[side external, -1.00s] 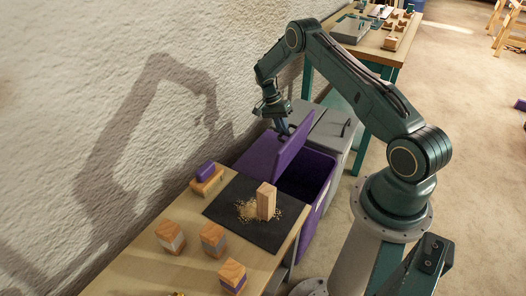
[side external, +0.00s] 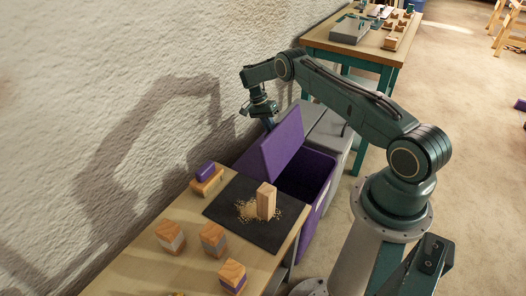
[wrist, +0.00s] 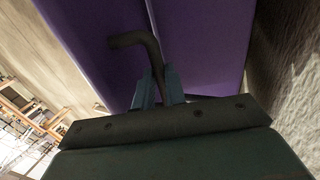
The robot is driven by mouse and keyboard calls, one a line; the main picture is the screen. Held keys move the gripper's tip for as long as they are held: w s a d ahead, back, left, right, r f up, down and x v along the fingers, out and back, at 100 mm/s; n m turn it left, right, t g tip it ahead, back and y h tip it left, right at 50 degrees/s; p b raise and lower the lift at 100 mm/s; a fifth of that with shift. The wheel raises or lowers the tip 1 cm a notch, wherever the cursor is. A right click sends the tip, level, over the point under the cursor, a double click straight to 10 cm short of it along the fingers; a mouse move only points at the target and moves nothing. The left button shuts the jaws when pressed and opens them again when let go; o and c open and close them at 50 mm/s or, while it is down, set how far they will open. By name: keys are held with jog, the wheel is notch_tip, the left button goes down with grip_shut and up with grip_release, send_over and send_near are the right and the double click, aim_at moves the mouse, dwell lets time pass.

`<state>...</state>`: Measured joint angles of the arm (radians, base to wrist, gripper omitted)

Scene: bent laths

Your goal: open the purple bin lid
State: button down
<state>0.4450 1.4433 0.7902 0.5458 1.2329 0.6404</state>
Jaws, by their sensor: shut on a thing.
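The purple bin (side external: 319,206) stands beside the workbench, and its dark inside shows. Its purple lid (side external: 283,143) is raised steeply, leaning back toward the wall. My gripper (side external: 268,123) is at the lid's upper edge, on the wall side. In the wrist view my gripper (wrist: 160,80) is shut on the dark bent lid handle (wrist: 136,40), which stands out from the purple lid (wrist: 95,35). In the side view the handle is hidden behind the lid and my fingers.
A grey bin (side external: 327,133) stands just beyond the purple one. The rough wall (side external: 120,80) is close behind.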

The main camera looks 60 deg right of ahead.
jog(key=shift+s+a+f, duration=0.1)
jog(key=shift+s+f, duration=0.15)
jog(key=shift+f, duration=0.05)
jog(key=c, duration=1.6)
grip_release()
jog(key=shift+o, duration=0.7)
jog(key=shift+w+r, duration=0.15)
jog(key=shift+r, duration=0.2)
